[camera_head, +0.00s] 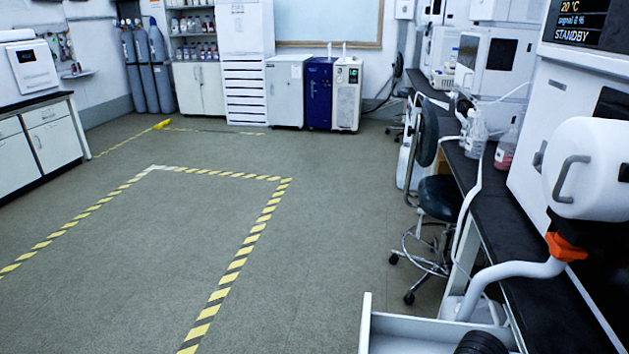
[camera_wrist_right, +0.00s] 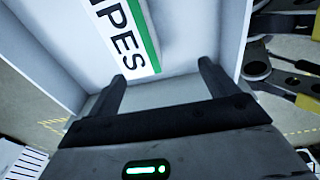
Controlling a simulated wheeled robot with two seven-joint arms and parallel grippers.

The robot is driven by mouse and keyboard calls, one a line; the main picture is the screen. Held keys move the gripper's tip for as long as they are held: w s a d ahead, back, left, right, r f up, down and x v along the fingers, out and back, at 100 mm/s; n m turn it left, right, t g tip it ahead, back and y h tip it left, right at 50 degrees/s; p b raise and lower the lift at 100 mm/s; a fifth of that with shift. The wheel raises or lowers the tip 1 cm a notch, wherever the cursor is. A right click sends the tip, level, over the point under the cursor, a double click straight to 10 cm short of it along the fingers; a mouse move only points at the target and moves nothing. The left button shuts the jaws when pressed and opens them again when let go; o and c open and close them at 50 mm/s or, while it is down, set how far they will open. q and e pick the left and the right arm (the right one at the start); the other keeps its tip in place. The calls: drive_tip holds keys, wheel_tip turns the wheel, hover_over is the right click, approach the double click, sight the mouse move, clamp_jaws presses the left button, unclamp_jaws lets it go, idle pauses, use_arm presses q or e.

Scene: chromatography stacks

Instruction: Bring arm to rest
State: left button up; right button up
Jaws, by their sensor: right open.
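My right gripper (camera_wrist_right: 163,72) is open, its two dark fingers apart with nothing held between them. The fingers point into a white, walled, open space that looks like the inside of a drawer. A white surface there carries a green stripe and black letters (camera_wrist_right: 128,38) reading "IPES", the rest cut off by the picture edge. I cannot tell whether the fingertips touch it. In the head view an open white drawer (camera_head: 400,333) shows at the bottom edge, and a dark rounded part is over it. My left gripper is not in view.
A dark-topped bench (camera_head: 530,275) with instruments and bottles runs along the right. A black stool (camera_head: 440,197) stands beside it. The floor in the middle is clear, marked with yellow-black tape (camera_head: 236,262). Cabinets and gas cylinders (camera_head: 158,75) stand at the back.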

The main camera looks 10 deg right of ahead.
drive_tip(key=s+a+r+m+t+y, duration=0.1)
drive_tip(key=s+a+r+m+t, duration=0.15)
drive_tip(key=s+a+m, duration=0.4)
drive_tip(key=s+d+r+m+h, duration=0.2)
drive_tip(key=s+d+r+m, duration=0.1)
drive_tip(key=s+r+m, duration=0.15)
drive_tip(key=w+a+f+t+y, duration=0.3)
drive_tip(key=w+a+f+t, duration=0.1)
drive_tip(key=w+a+t, duration=0.2)
drive_tip(key=shift+w+a+f+m+t, duration=0.15)
drive_tip(key=shift+w+f+m+t, duration=0.3)
drive_tip(key=shift+t, duration=0.2)
